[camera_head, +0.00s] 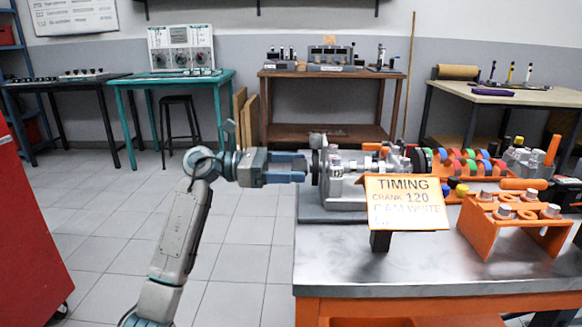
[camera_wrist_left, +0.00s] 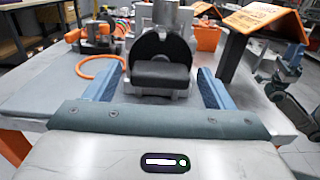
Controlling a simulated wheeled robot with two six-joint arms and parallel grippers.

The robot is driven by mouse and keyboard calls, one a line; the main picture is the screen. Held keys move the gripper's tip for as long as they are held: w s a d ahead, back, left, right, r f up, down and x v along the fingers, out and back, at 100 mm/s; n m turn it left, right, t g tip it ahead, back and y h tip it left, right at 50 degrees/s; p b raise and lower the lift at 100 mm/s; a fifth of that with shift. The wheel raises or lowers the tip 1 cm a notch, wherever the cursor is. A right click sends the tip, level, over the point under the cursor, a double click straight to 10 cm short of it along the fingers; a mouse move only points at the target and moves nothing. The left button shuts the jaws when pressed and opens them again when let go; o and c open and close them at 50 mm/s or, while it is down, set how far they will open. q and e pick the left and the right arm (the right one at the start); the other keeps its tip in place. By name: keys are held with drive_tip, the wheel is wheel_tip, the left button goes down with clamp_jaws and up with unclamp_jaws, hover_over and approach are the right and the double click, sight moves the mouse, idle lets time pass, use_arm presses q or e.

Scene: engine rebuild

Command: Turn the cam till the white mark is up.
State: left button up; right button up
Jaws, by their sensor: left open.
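The grey metal engine block (camera_head: 345,182) stands at the left end of the metal-topped bench. A dark round disc (camera_head: 316,167) sits on its left end, facing my left gripper. In the left wrist view the disc (camera_wrist_left: 145,44) is black, with a dark block-shaped piece (camera_wrist_left: 160,75) in front. My left gripper (camera_head: 303,167) is open, level with the disc and close to it. In the left wrist view its fingers (camera_wrist_left: 157,88) lie on either side of the dark piece, with gaps. I cannot make out a white mark.
An orange sign (camera_head: 405,203) reading "TIMING, CRANK 120, CAM WHITE" stands in front of the block. An orange rack (camera_head: 512,224) and several coloured rings (camera_head: 470,162) are to the right. An orange hose loop (camera_wrist_left: 100,68) shows in the wrist view. The bench front (camera_head: 440,268) is clear.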

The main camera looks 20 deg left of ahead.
use_arm(q)
drive_tip(key=v, duration=1)
drive_tip(key=shift+a, duration=0.4)
drive_tip(key=shift+s, duration=0.1)
